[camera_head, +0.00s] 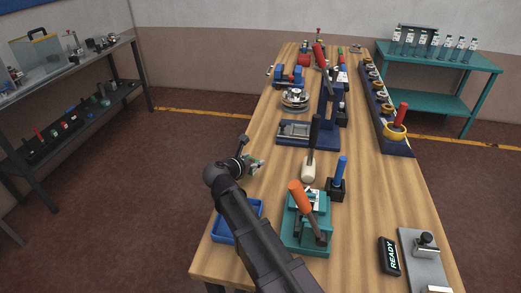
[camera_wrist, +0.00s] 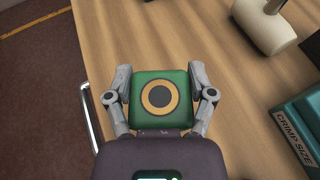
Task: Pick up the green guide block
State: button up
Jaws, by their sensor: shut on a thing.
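The green guide block (camera_wrist: 160,79) is a square block with an orange ring and dark centre on its face. In the wrist view it sits between the two grey fingers of my gripper (camera_wrist: 162,92), which is shut on it. In the head view my gripper (camera_head: 249,163) is over the left part of the wooden table, beyond the blue tray.
A blue tray (camera_head: 221,230) lies at the left front edge. A teal crimp fixture (camera_head: 308,240) with an orange handle stands to the right. A pale-headed mallet (camera_head: 309,167) and a blue-handled tool (camera_head: 340,173) stand near the middle. The table's left edge is close to my gripper.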

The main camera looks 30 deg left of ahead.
jog(key=s, duration=0.4)
jog(key=s+d, duration=0.1)
jog(key=s, duration=0.1)
jog(key=shift+r, duration=0.3)
jog(key=shift+s, duration=0.1)
dwell(0.3)
